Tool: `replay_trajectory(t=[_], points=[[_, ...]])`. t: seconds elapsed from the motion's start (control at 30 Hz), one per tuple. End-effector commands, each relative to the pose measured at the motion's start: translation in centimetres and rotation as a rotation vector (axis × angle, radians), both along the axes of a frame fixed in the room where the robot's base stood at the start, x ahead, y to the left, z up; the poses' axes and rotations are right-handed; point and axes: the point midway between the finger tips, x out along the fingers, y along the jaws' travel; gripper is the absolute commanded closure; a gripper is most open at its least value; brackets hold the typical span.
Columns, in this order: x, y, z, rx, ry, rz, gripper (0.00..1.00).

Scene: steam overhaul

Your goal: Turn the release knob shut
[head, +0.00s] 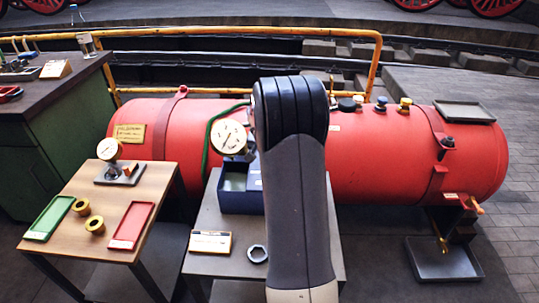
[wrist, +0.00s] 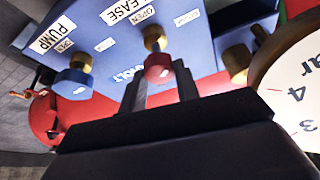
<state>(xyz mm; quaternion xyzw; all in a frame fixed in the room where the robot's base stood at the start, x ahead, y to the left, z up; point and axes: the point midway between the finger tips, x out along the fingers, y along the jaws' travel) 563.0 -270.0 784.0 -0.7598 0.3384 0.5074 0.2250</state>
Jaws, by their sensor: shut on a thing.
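The release knob (wrist: 158,70) is a red cap on a brass stem, on a blue panel (wrist: 205,55) in the wrist view. Labels reading "EASE" and "OPEN" show above it, partly cut off. My gripper (wrist: 160,82) has one finger on each side of the red knob and is shut on it. In the head view my arm hides the gripper and the knob. The blue box (head: 235,198) with a white gauge (head: 228,137) stands on the grey table, partly behind my arm. The knob's exact turn cannot be told.
In the wrist view a blue knob (wrist: 73,82) by the "PUMP" label is left of my gripper, and a brass fitting (wrist: 236,62) and the large gauge (wrist: 292,85) are close on the right. A red boiler (head: 375,155) lies behind the table.

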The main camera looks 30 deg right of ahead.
Motion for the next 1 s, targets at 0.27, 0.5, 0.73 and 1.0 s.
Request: replay_trajectory(t=[0.27,0.5,0.73,1.0], points=[[0.19,0.16,-0.19,0.0,0.001,-0.256,0.92],[0.26,0.17,-0.13,0.001,0.001,-0.439,0.92],[0.32,0.23,-0.09,0.002,0.001,-0.551,0.92],[0.31,0.24,-0.1,0.002,0.002,-0.605,0.92]])
